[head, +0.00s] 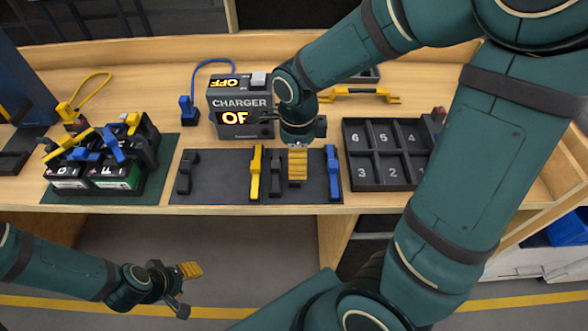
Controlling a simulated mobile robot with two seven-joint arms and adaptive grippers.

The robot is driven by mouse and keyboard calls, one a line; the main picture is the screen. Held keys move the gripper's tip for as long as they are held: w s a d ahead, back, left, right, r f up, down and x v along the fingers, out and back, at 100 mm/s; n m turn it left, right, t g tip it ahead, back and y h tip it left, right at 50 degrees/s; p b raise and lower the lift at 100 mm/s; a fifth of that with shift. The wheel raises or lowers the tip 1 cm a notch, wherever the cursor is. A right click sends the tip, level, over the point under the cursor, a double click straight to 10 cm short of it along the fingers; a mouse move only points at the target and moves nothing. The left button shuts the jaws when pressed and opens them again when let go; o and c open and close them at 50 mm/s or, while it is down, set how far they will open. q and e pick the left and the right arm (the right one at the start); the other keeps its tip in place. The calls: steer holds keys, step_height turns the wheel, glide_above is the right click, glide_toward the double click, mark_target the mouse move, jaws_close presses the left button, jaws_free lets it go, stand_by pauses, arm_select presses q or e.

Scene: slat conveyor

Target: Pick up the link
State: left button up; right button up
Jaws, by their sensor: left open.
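On a dark mat (215,178) at the table's front edge lie a black bar-shaped piece (186,171), a yellow one (255,172), a dark one (275,172) and a blue one (333,172). I cannot tell which is the link. My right gripper (298,162) points down over the mat, between the dark and blue pieces. A ridged gold pad shows; its opening is not clear. My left gripper (184,290) is open and empty, low in front of the table, away from the mat.
A charger box (240,105) reading OFF stands behind the mat. Batteries (110,176) with coloured clips and tools sit at left on a green mat. A numbered black tray (385,186) is right of the mat. A yellow handle-like bar (360,95) lies behind.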

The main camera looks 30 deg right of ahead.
steer(key=shift+a+f+b, duration=0.1)
steer(key=shift+f+b, duration=0.5)
steer(key=shift+f, duration=2.2)
steer(key=c, duration=0.9)
